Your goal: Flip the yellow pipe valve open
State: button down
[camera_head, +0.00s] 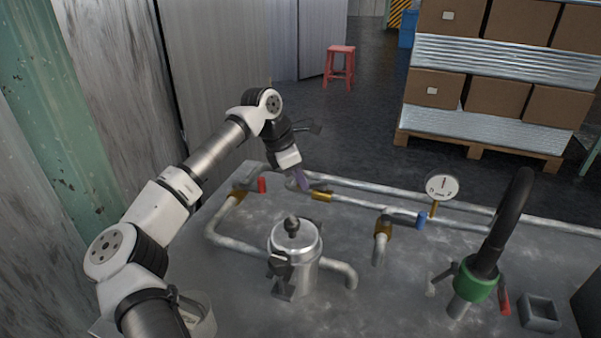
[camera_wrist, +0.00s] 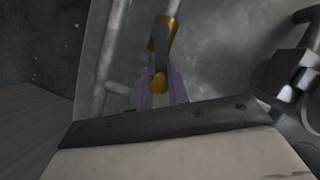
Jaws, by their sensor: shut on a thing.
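The yellow pipe valve (camera_head: 321,196) sits on the metal pipe near the far edge of the grey table. It also shows in the wrist view (camera_wrist: 163,35), with a dark part between its upper yellow piece and a rounded yellow end. My gripper (camera_head: 304,184) reaches down to it from above and slightly left. In the wrist view, my gripper's purple fingers (camera_wrist: 160,84) stand on either side of the rounded yellow end and are shut on it. The fingers and wrist hide part of the valve, so its exact handle angle is hard to tell.
A red-handled valve (camera_head: 262,185) is just left and a blue-handled valve (camera_head: 421,219) is to the right. A metal canister (camera_head: 295,255) stands in front. A gauge (camera_head: 441,187) and a black hose with green collar (camera_head: 477,283) are at right. Pipes cross the table.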

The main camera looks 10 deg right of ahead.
jog(key=shift+w+d+m+g+y+p, duration=0.2)
jog(key=shift+w+m+g+p, duration=0.3)
jog(key=shift+m+p, duration=0.65)
jog(key=shift+w+d+m+g+y+p, duration=0.15)
jog(key=shift+w+m+g+p, duration=0.3)
jog(key=shift+m+p, duration=0.65)
jog(key=shift+w, duration=0.1)
jog(key=c, duration=1.3)
grip_release()
jog(key=shift+c, duration=0.2)
jog(key=shift+r, duration=0.1)
jog(key=p+v, duration=0.1)
jog(key=v, duration=1.2)
jog(key=shift+a+r, duration=0.2)
jog(key=shift+r, duration=0.05)
